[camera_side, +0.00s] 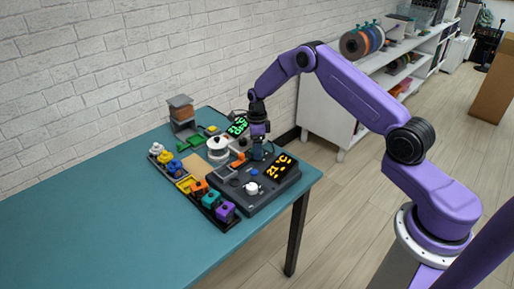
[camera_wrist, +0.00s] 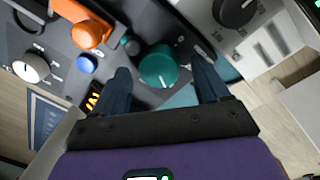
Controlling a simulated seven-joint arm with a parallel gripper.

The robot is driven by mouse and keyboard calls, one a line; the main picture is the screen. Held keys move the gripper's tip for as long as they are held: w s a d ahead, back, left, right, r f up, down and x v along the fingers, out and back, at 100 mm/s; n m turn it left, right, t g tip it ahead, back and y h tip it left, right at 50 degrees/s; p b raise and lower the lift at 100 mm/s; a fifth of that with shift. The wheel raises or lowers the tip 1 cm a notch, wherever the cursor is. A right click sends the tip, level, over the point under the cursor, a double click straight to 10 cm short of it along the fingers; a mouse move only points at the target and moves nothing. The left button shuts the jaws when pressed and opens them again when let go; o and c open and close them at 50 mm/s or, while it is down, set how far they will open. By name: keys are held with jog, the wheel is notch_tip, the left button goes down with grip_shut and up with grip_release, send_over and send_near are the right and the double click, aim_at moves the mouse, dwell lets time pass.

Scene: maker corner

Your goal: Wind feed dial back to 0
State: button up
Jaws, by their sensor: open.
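A green round dial (camera_wrist: 158,66) is on the dark grey control panel (camera_wrist: 60,45) in the wrist view, with small pale marks beside it too small to read surely. I take it as the feed dial, though no name is legible. My gripper (camera_wrist: 160,65) is open, its two dark blue fingers on either side of the dial, with a visible gap at each side. In the side view my gripper (camera_side: 257,152) points down over the back part of the panel (camera_side: 236,200) and hides the dial there.
The panel carries an orange lever (camera_wrist: 88,33), a blue button (camera_wrist: 87,63) and a white knob (camera_wrist: 30,67) beside the dial. A lit display (camera_side: 280,166) is at its right. A white spool (camera_side: 217,146) and coloured parts stand left. The teal table's (camera_side: 100,225) front left is clear.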

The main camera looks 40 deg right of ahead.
jog(key=shift+f, duration=0.25)
jog(key=c, duration=1)
jog(key=shift+c, duration=0.2)
